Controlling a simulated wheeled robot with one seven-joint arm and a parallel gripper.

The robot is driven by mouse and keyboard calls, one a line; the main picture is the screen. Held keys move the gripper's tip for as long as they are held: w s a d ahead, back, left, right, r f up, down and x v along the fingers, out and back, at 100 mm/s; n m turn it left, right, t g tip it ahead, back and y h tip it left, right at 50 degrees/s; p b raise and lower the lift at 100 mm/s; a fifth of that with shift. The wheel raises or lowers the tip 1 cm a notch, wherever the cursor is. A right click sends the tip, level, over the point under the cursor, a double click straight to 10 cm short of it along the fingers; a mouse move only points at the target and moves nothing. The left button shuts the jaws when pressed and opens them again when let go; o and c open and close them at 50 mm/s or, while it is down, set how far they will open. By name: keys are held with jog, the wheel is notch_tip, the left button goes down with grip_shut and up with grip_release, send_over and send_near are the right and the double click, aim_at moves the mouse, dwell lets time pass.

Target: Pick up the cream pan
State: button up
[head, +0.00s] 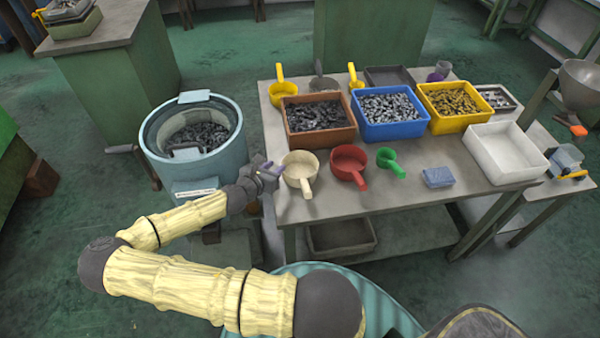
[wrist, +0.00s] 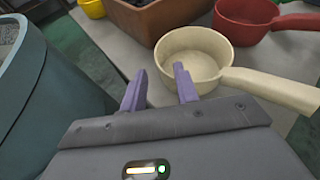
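The cream pan (head: 300,171) stands upright on the table near its left front edge, its handle pointing toward the front in the head view. In the wrist view the cream pan (wrist: 203,60) is just ahead, with its handle off to the right. My gripper (head: 270,168) is just left of the pan. In the wrist view the two purple fingers of my gripper (wrist: 160,84) are apart with nothing between them. The right finger overlaps the pan's near left rim in that view; I cannot tell whether it touches.
A red pan (head: 349,164) and a green pan (head: 390,161) stand to the right on the table (head: 410,196). A brown bin (head: 318,118) of metal parts is behind the cream pan. A round blue-grey drum (head: 195,165) stands left of the table, close to my gripper.

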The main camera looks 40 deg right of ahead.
aim_at(284, 159)
jog(key=shift+w+d+f, duration=0.2)
jog(key=shift+d, duration=0.3)
jog(key=shift+w+d+f, duration=0.1)
jog(key=shift+w, duration=0.05)
jog(key=shift+d, duration=0.15)
jog(key=shift+p+x, duration=0.6)
jog(key=shift+x, duration=1.75)
jog(key=shift+w+f, duration=0.1)
